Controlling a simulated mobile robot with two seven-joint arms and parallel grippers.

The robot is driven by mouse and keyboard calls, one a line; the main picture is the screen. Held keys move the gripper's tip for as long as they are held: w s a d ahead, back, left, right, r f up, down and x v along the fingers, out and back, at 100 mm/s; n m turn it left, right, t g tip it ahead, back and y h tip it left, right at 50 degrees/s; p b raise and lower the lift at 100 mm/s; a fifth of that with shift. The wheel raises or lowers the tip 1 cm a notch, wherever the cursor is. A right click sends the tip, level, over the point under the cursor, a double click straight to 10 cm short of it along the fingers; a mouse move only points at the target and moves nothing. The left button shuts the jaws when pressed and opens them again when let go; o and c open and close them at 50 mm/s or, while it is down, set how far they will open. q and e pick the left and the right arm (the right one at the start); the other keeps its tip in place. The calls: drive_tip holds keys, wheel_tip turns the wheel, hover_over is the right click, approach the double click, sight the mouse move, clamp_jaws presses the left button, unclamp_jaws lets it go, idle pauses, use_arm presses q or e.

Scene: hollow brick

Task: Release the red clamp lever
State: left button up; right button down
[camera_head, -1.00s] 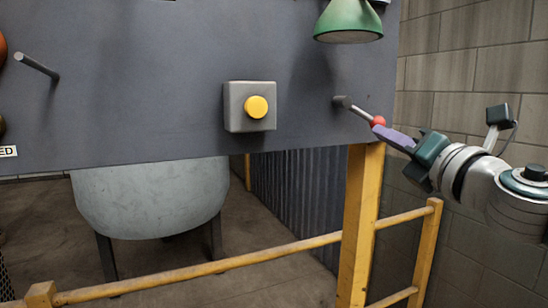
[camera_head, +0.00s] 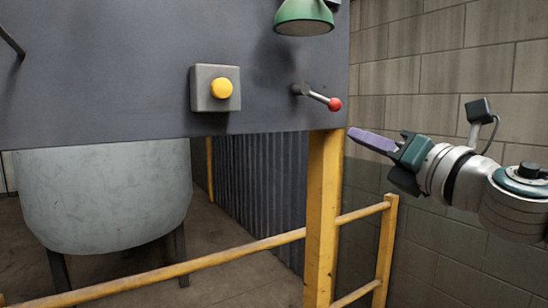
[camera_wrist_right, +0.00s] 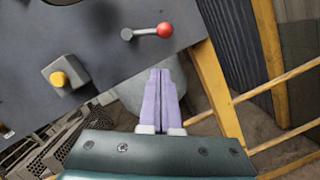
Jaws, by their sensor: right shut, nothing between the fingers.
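The clamp lever is a grey rod with a red ball (camera_head: 334,104) at its end, mounted on the dark panel (camera_head: 120,70) near its right edge. In the head view the rod slopes down to the right. The lever also shows in the right wrist view (camera_wrist_right: 148,32), ahead of the fingers. My right gripper (camera_head: 352,134) has purple fingers, shut and empty, below and to the right of the red ball, apart from it. The shut fingers also show in the right wrist view (camera_wrist_right: 163,75). My left gripper is not in view.
A grey box with a yellow button (camera_head: 221,89) is left of the lever. A green lamp (camera_head: 304,16) hangs above. A yellow post and railing (camera_head: 322,220) stand below the panel's right end. A block wall (camera_head: 450,70) is at right. A grey tank (camera_head: 105,195) sits below the panel.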

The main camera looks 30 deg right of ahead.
drive_tip(key=shift+s+a+f+b, duration=0.15)
drive_tip(key=shift+s+b, duration=0.1)
drive_tip(key=shift+s, duration=0.6)
drive_tip(key=shift+s+d+f+b, duration=0.1)
drive_tip(key=shift+s+b, duration=0.1)
drive_tip(key=shift+s, duration=0.65)
drive_tip(key=shift+s+a+f+b, duration=0.15)
drive_tip(key=shift+s+b, duration=0.1)
drive_tip(key=shift+s, duration=0.6)
drive_tip(key=shift+d, duration=0.1)
